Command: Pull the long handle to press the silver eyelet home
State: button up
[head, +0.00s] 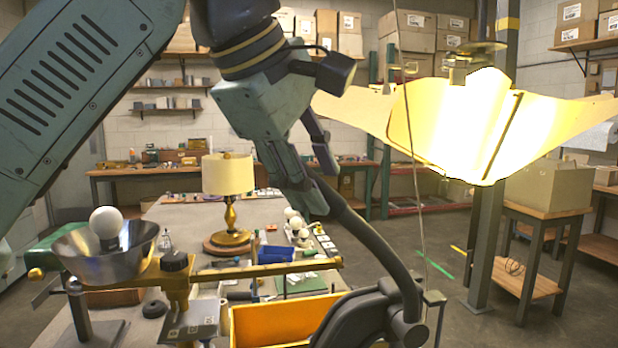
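A long dark grey curved handle (376,247) rises from a dark machine body (362,318) at the lower middle and leans up to the left. My gripper (321,190) comes down from the upper left, with its two green-grey fingers spread apart along their length. The handle's upper end overlaps the fingertips in the head view. I cannot tell whether the fingers touch it or are closed on it. I cannot make out the silver eyelet.
A metal bowl with a white bulb (106,222) stands at left.

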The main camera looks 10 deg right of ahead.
jog(key=shift+o, duration=1.2)
jog(key=v, duration=0.5)
jog(key=shift+s+a, duration=0.35)
jog(key=s+a, duration=0.6)
jog(key=a, duration=0.2)
jog(key=shift+s+a, duration=0.4)
jog(key=shift+f, duration=0.1)
